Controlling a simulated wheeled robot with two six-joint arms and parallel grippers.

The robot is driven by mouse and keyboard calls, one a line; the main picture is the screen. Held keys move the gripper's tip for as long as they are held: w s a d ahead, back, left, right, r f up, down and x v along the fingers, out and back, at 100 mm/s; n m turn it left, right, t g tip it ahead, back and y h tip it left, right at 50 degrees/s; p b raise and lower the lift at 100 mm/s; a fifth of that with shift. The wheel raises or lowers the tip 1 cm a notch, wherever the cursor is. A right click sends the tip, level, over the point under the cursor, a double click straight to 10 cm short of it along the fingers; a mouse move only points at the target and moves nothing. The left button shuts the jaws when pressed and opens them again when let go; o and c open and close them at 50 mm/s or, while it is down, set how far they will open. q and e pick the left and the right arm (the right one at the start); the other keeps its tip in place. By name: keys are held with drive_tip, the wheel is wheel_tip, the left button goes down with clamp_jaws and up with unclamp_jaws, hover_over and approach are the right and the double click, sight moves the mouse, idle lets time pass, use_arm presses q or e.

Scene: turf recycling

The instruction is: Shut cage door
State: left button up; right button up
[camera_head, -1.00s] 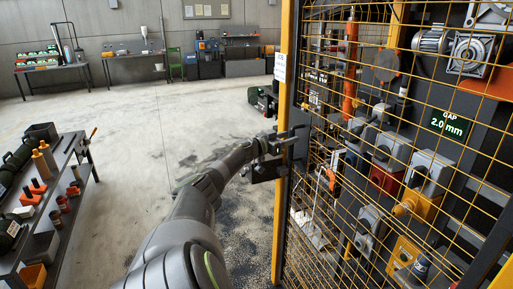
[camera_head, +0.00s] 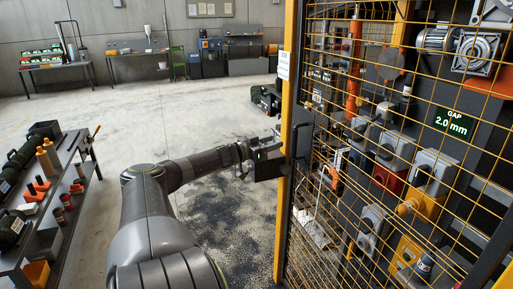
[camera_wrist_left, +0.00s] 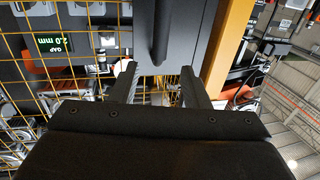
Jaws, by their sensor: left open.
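The cage door (camera_head: 390,150) is a yellow wire mesh panel with a dark frame, filling the right of the head view. A yellow post (camera_head: 283,190) stands at its left edge, and no clear gap shows between them. A dark handle (camera_head: 304,141) sits on the door's left edge; in the left wrist view a dark vertical bar (camera_wrist_left: 161,30) looks like this handle. My left gripper (camera_head: 275,150) is beside the post at handle height. In the left wrist view its fingers (camera_wrist_left: 159,72) are apart and empty, with the bar just beyond their tips. My right gripper is out of view.
Machinery with a green "GAP 2.0 mm" sign (camera_head: 454,123) is behind the mesh. A workbench (camera_head: 75,215) with tools stands at the left. Benches (camera_head: 140,58) line the back wall. The floor (camera_head: 150,115) between is mostly clear.

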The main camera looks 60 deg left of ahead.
use_arm(q)
drive_tip(key=s+p, duration=0.1)
drive_tip(key=s, duration=0.3)
drive_tip(key=s+p, duration=0.1)
drive_tip(key=s, duration=0.1)
drive_tip(key=shift+d+p, duration=0.3)
drive_tip(key=shift+d, duration=0.05)
idle(0.4)
